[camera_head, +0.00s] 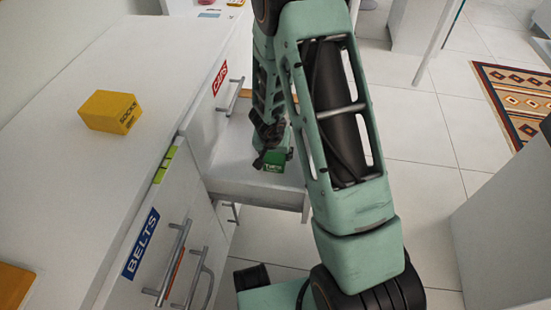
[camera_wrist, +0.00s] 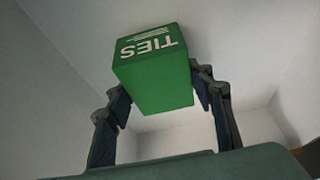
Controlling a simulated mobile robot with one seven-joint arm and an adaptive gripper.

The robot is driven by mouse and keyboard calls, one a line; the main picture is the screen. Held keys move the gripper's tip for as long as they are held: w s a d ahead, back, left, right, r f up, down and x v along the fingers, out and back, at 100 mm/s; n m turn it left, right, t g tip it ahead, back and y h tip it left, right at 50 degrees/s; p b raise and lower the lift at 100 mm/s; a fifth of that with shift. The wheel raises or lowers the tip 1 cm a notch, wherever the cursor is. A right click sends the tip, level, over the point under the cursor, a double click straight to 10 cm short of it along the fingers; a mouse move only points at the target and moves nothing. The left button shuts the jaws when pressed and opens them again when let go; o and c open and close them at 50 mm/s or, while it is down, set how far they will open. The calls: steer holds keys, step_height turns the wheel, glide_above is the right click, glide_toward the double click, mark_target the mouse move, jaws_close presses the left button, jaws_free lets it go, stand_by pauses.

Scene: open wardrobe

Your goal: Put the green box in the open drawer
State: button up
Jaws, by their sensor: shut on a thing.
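The green box (camera_wrist: 153,85), labelled "TIES", is held between the two fingers of my gripper (camera_wrist: 158,98) in the wrist view. My gripper (camera_head: 272,155) also shows in the head view, shut on the green box (camera_head: 275,167). The box is over the open drawer (camera_head: 250,190), within its outline. The wrist view shows pale drawer walls around the box. I cannot tell whether the box touches the drawer floor. My arm hides the drawer's right part.
A yellow box labelled "SOCKS" (camera_head: 110,111) sits on the white cabinet top (camera_head: 75,165). A drawer labelled "BELTS" (camera_head: 140,243) is at the lower left, and a "CAPS" label (camera_head: 220,78) is on another front. An orange item (camera_head: 14,285) lies at the left edge.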

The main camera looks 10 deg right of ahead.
steer(key=shift+f, duration=0.15)
steer(key=shift+f, duration=0.2)
steer(key=o, duration=1.2)
steer(key=shift+r, duration=0.1)
steer(key=shift+a+r+p, duration=0.1)
steer(key=shift+r+p, duration=0.3)
steer(key=shift+r, duration=0.1)
steer(key=p+v, duration=0.7)
steer(key=v, duration=0.4)
steer(key=shift+s+r, duration=0.1)
steer(key=shift+s, duration=0.15)
